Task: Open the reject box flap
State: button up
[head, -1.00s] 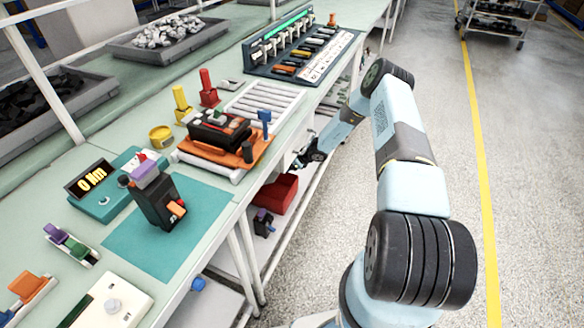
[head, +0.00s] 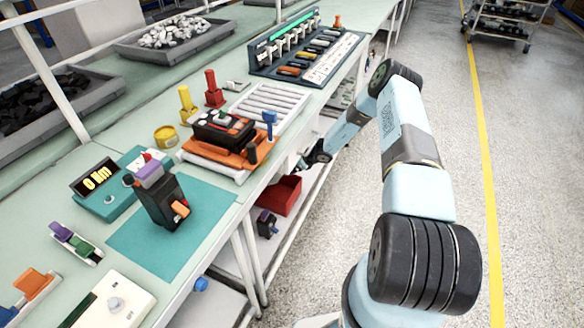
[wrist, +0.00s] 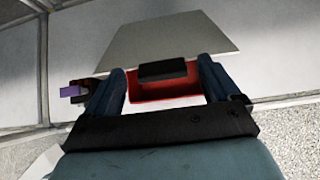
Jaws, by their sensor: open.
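The red reject box (head: 281,195) sits on the shelf below the bench edge. In the wrist view its red wall (wrist: 165,92) shows beneath a pale grey panel (wrist: 165,35), which looks like the flap. A black block-like handle (wrist: 163,72) is at the panel's near edge. My gripper (head: 303,163) is beside and above the box, under the bench edge. In the wrist view my gripper (wrist: 162,66) is open, with one finger on each side of the handle. I cannot tell whether a finger touches it. How far the flap is raised is unclear.
A dark breaker with a purple part (head: 267,224) lies on the shelf beside the box; it also shows in the wrist view (wrist: 75,92). The bench (head: 100,255) overhangs the shelf. An orange fixture (head: 225,158) stands on the bench.

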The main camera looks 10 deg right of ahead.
jog(key=s+d+r, duration=0.2)
jog(key=s+d, duration=0.6)
jog(key=d, duration=0.4)
jog(key=shift+s+r, duration=0.35)
jog(key=shift+r, duration=0.05)
jog(key=shift+c, duration=0.3)
